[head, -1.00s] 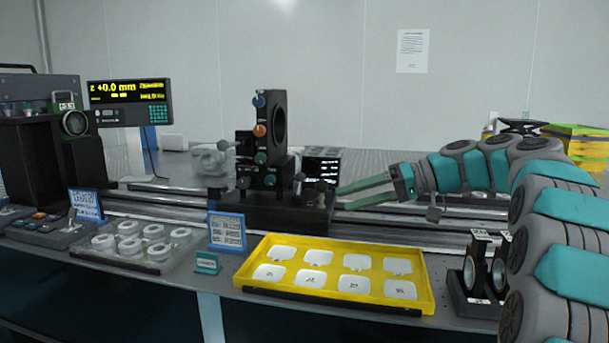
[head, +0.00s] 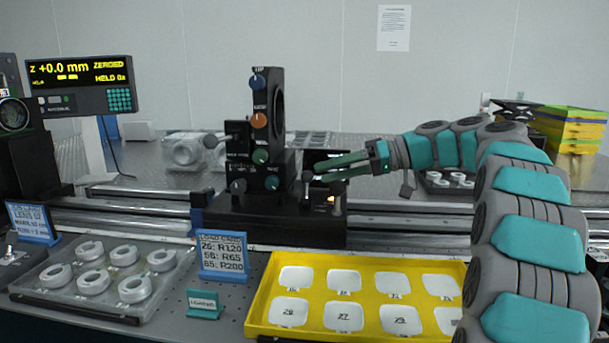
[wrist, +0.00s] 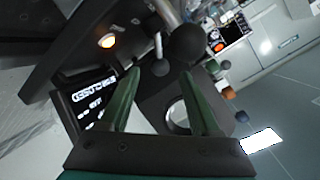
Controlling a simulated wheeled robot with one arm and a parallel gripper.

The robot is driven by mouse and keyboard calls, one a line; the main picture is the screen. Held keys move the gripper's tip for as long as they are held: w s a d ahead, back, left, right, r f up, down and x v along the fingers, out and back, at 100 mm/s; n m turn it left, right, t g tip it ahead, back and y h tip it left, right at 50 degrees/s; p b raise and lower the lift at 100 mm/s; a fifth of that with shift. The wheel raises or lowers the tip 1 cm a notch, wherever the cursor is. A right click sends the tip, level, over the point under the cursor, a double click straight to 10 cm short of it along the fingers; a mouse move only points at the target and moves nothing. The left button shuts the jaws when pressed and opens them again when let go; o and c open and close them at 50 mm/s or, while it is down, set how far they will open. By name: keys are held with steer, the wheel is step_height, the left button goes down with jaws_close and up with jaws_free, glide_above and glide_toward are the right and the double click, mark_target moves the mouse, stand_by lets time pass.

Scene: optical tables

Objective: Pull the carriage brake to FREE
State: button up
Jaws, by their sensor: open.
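The carriage (head: 270,228) is a black block on the rail, carrying an upright black lens mount (head: 268,110). At its right end, near a small lit amber lamp (head: 331,199), stand levers with dark ball knobs. One knob (head: 307,176) is by my fingertips; which lever is the brake I cannot tell. My gripper (head: 318,172) reaches in from the right with its green fingers open. In the wrist view, a smaller knob (wrist: 160,68) appears between the fingertips (wrist: 161,72), with a larger dark knob (wrist: 186,43) beyond. I see no contact. No FREE mark is legible.
A yellow tray (head: 258,318) of white pads and a clear tray (head: 130,310) of rings sit in front of the rail. A blue label stand (head: 222,257) is between them. A readout (head: 82,85) is at left.

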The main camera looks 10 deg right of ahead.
mark_target(308, 183)
steer(key=shift+x, duration=2.6)
steer(key=shift+c, duration=0.4)
jaws_close()
